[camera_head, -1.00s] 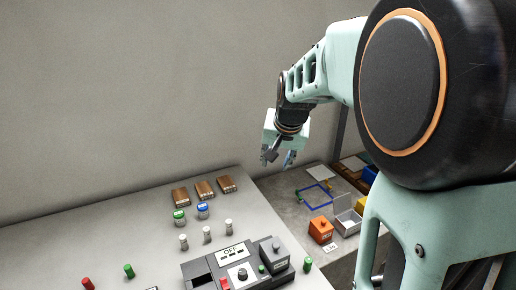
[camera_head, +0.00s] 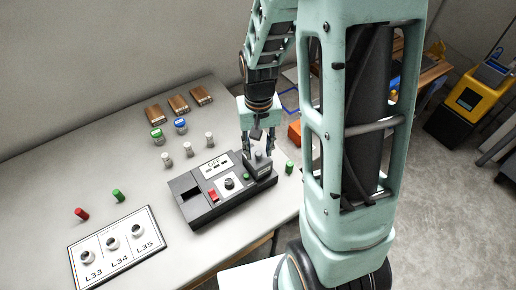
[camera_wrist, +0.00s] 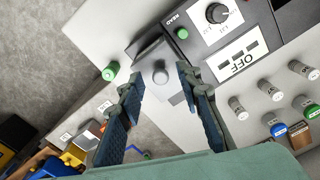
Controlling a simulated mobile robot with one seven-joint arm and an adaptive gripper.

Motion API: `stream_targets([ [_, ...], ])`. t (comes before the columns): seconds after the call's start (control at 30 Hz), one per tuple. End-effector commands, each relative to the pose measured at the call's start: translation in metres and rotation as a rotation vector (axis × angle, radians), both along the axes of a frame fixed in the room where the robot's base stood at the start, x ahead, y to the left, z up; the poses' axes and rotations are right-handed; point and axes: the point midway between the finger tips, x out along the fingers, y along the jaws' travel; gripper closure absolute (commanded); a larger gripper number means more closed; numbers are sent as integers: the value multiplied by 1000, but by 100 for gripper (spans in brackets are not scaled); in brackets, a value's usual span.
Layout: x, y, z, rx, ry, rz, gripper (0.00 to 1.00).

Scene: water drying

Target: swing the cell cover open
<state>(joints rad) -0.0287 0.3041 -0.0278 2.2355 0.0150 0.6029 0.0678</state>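The cell cover (camera_head: 258,168) is a grey block at the right end of the dark instrument (camera_head: 198,207), and it looks closed. In the wrist view the cover (camera_wrist: 157,57) carries a round grey knob (camera_wrist: 160,77). My gripper (camera_head: 257,143) points down just above the cover. In the wrist view my gripper (camera_wrist: 159,79) is open, with one finger on each side of the knob. I cannot tell whether the fingers touch it. The instrument's panel shows an OFF display (camera_wrist: 238,57), a black dial (camera_wrist: 216,13) and a red switch (camera_head: 212,196).
A green-capped vial (camera_head: 289,167) stands close beside the cover. Several grey-capped vials (camera_head: 189,150) and blue- and green-capped jars (camera_head: 181,126) stand behind the instrument. A white board (camera_head: 118,247) with labelled sockets lies at the front left. The table between is clear.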

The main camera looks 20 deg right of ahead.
Motion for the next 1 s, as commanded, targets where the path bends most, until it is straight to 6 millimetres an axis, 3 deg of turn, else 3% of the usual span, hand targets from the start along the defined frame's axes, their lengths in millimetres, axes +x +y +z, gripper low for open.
stream_targets([
  [0.13,-1,0,-10,0,1,0,68],
  [0.43,0,0,-12,0,-1,0,68],
  [0.73,0,0,-12,0,-1,0,100],
  [1.0,0,0,-12,0,-1,0,100],
])
